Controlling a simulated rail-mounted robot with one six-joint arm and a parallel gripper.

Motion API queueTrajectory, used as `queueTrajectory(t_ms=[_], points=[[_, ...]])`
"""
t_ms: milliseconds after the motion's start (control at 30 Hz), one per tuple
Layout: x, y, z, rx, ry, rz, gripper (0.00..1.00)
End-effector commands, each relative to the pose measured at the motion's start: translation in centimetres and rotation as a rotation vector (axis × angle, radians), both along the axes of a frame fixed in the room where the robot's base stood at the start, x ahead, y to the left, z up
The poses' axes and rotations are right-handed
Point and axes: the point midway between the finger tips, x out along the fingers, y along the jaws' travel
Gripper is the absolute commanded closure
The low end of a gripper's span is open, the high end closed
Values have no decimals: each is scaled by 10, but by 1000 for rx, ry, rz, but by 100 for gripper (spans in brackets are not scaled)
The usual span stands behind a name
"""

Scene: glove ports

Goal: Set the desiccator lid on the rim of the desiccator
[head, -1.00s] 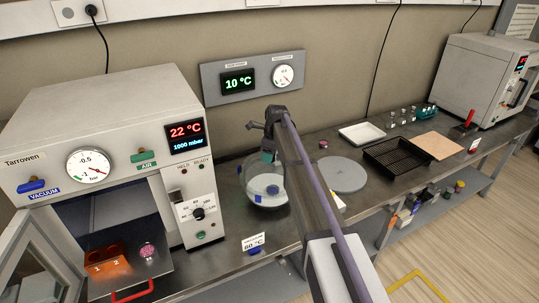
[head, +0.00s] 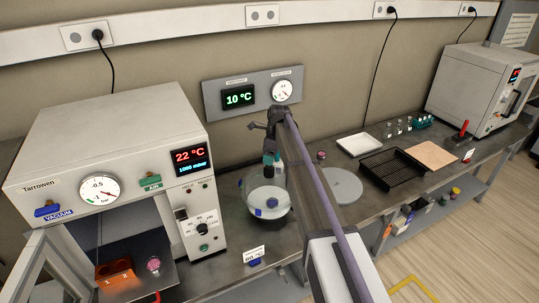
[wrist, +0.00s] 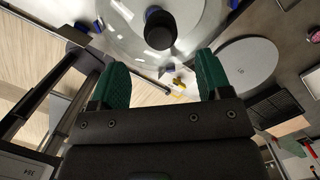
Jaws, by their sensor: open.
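The desiccator (head: 251,209) is a clear round glass vessel on the bench, right of the oven, with a pale plate and blue items showing through it. The clear glass desiccator lid (wrist: 115,22) with its black knob (wrist: 159,30) fills the top of the wrist view. In the head view the lid appears to be over the bowl, but its clear edge is too faint to tell how it sits on the rim. My gripper (head: 272,164) is above the desiccator. Its green fingers (wrist: 159,80) are apart and empty, with the knob beyond them, not gripped.
An empty grey round disc (head: 342,186) lies right of the desiccator. Beyond it are a black rack (head: 392,170), a white tray (head: 360,145) and a tan board (head: 431,155). The oven (head: 105,135) stands close on the left, with its door open. A small sign (head: 254,254) stands in front.

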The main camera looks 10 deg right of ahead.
Motion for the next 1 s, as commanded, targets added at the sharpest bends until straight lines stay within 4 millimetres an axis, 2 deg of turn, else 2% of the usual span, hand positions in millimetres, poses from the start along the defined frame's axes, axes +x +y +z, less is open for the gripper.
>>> queueTrajectory(t_ms=[33,133,233,367,467,567,667,700,800,900,1000], points=[[-1,-2,29,0,0,0,29],[-3,-4,48,0,0,0,29],[-4,-6,56,0,0,0,29],[-4,-7,55,0,0,1,29],[-23,-5,53,-10,-6,74,29],[-83,-1,53,-44,-27,345,29],[-173,4,52,-95,-56,796,29],[-211,6,52,-113,-64,998,29],[-295,8,52,-144,-79,1473,29],[-352,9,52,-157,-87,1829,29],[-378,8,52,-157,-88,2024,29]])
